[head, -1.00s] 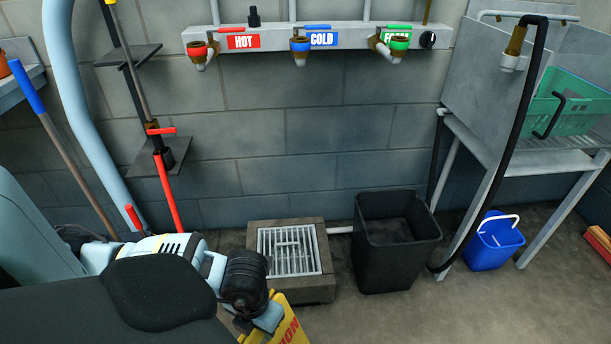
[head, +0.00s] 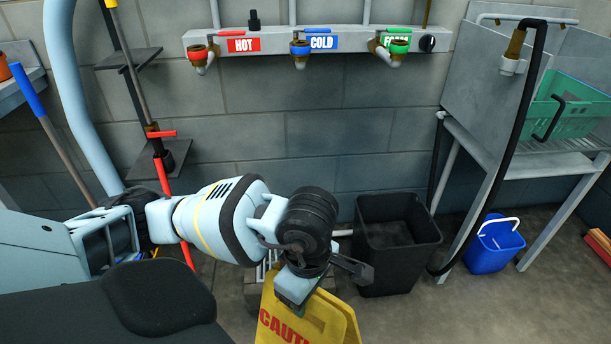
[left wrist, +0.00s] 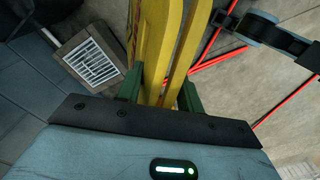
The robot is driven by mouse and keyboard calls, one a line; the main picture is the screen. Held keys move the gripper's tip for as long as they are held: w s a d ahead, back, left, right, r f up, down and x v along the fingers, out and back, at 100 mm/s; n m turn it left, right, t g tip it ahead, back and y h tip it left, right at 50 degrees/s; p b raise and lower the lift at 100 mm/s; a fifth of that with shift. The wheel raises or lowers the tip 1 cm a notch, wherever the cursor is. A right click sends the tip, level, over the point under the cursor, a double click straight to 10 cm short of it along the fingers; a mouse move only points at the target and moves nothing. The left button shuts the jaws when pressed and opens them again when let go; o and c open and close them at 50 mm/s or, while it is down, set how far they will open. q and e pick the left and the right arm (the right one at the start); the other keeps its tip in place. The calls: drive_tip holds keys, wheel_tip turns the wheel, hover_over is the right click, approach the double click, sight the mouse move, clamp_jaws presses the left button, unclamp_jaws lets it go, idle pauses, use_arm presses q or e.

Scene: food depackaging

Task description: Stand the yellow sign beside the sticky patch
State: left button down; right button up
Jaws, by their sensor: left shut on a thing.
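The yellow sign (head: 308,322) with red "CAUTION" lettering shows at the bottom of the head view. Its lower part is cut off by the frame. My left gripper (head: 312,298) is shut on its top edge and holds it roughly upright. In the left wrist view the gripper's green fingers (left wrist: 158,92) pinch the yellow sign (left wrist: 160,40), whose two panels stand slightly apart. I cannot see whether the sign touches the floor. The sticky patch cannot be made out in these frames. My right gripper is not in view.
A floor drain grate (left wrist: 92,62) lies near the sign. A black bin (head: 395,250) and a blue bucket (head: 494,244) stand right of my arm, by a metal sink stand (head: 485,195). A red-handled tool (head: 164,170) leans at the wall.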

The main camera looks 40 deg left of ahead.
use_arm(q)
drive_tip(key=r+m, duration=0.2)
drive_tip(key=m, duration=0.1)
drive_tip(key=d+r+m, duration=0.1)
drive_tip(key=r+m, duration=0.3)
drive_tip(key=m, duration=0.1)
drive_tip(key=shift+w+d+r+m, duration=0.25)
drive_tip(key=shift+w+r+m, duration=0.05)
drive_tip(key=shift+w+r, duration=0.1)
wheel_tip(320, 180, up, 8)
drive_tip(key=m, duration=1.1)
drive_tip(key=shift+s+d, duration=0.25)
drive_tip(key=shift+s, duration=0.1)
drive_tip(key=shift+d+f, duration=0.1)
drive_tip(key=shift+f, duration=0.05)
